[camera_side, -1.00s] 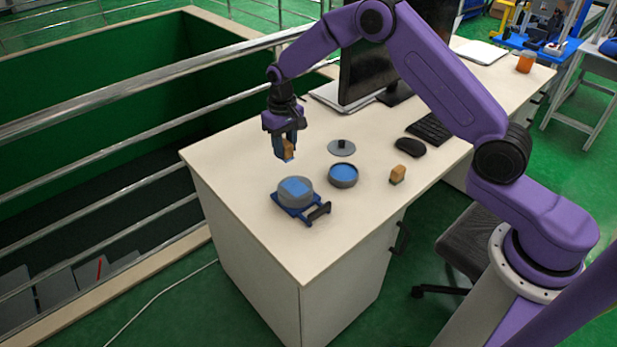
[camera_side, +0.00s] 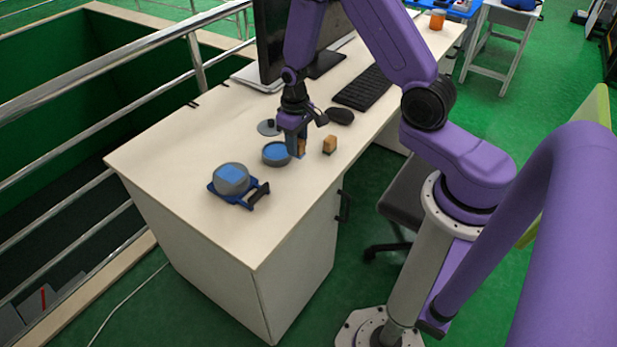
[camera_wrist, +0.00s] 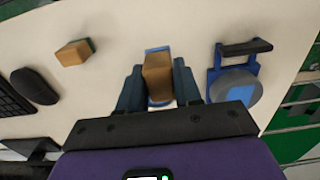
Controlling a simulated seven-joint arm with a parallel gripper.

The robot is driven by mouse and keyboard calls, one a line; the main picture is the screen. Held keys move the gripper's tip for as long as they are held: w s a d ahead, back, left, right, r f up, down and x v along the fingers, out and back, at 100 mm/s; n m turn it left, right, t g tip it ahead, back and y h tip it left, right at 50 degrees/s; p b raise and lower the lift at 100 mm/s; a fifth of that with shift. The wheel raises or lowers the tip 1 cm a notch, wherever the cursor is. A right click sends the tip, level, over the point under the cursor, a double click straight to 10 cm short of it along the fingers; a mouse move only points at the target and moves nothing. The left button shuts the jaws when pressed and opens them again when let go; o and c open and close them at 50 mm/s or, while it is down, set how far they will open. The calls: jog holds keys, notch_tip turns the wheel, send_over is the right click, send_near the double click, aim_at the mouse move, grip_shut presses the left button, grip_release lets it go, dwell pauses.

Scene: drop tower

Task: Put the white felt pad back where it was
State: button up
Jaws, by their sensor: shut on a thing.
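I cannot make out a white felt pad in either view. My gripper (camera_side: 298,153) is shut on a wooden block with blue at its ends. The held block (camera_wrist: 158,75) shows between the fingers in the wrist view. In the side view my gripper is low over the table, just right of a round grey dish with a blue inside (camera_side: 276,154). Whether the held block touches the table I cannot tell. A second wooden block (camera_side: 329,145), dark green underneath, stands to the right; it also shows in the wrist view (camera_wrist: 73,53).
A grey round piece with a blue square top (camera_side: 231,178) sits on a blue holder with a black handle (camera_side: 260,194), near the table's left front. A grey lid with a black knob (camera_side: 268,127) lies behind the dish. A mouse (camera_side: 340,116) and keyboard (camera_side: 364,88) are behind.

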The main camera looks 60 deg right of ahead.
jog(key=shift+s+d+f, duration=0.2)
jog(key=shift+s+f, duration=0.3)
jog(key=shift+f, duration=0.85)
jog(key=shift+s+d+f, duration=0.2)
jog(key=shift+s+f, duration=0.3)
jog(key=shift+f, duration=0.85)
jog(key=shift+s+d+f, duration=0.2)
jog(key=shift+s+f, duration=0.3)
jog(key=shift+f, duration=0.85)
jog(key=shift+f, duration=0.1)
jog(key=o, duration=0.9)
jog(key=shift+o, duration=0.2)
